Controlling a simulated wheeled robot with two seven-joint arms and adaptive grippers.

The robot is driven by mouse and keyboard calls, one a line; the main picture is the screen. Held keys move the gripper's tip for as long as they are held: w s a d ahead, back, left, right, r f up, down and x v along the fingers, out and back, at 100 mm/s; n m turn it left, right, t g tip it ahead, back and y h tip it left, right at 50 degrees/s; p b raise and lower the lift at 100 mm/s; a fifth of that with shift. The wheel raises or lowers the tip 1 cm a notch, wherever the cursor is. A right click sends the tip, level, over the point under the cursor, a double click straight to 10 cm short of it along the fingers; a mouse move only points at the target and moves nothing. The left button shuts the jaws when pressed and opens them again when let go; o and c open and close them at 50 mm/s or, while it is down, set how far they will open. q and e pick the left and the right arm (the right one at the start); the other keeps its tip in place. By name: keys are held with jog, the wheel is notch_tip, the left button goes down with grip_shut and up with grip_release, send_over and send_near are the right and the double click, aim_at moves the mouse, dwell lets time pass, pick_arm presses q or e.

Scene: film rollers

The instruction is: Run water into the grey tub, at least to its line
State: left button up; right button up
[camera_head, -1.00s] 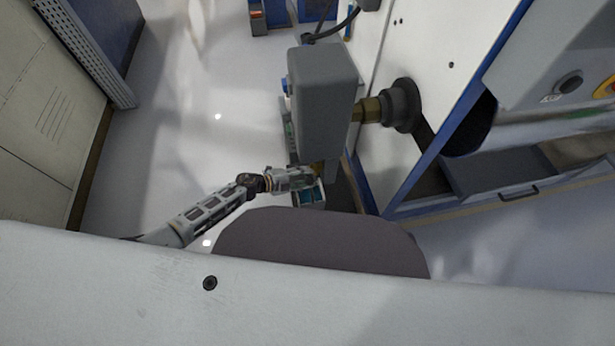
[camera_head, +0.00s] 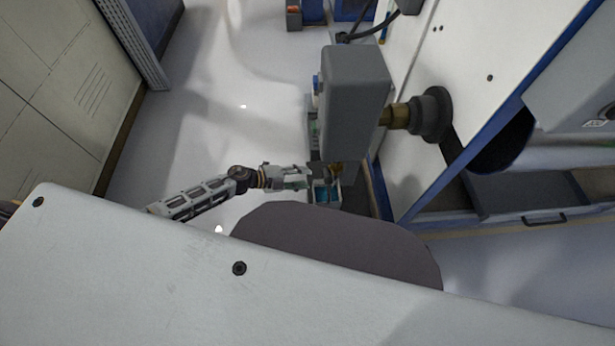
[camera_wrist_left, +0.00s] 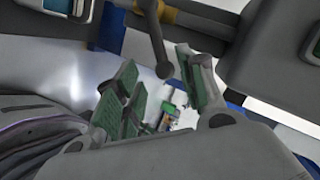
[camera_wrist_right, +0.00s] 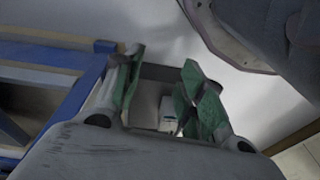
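My left gripper (camera_head: 308,178) is at the foot of a grey boxy housing in the head view. In the left wrist view its green-padded fingers (camera_wrist_left: 165,95) are open. A grey lever with a rounded end (camera_wrist_left: 162,66) hangs from a brass fitting (camera_wrist_left: 170,14) and shows above the gap between them; contact is not visible. No fill line or running water is discernible. My right gripper (camera_wrist_right: 158,92) is open and empty.
The grey housing (camera_head: 355,100) joins a white panel (camera_head: 470,50) through a dark flange (camera_head: 432,114). A blue-edged bench with a drawer (camera_head: 530,200) stands at right. Beige cabinets (camera_head: 60,80) line the left. The pale floor (camera_head: 220,90) between is clear.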

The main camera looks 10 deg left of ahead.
pick_arm(q)
jog(key=shift+s+a+r, duration=0.2)
jog(key=shift+a, duration=0.05)
jog(key=shift+c, duration=0.5)
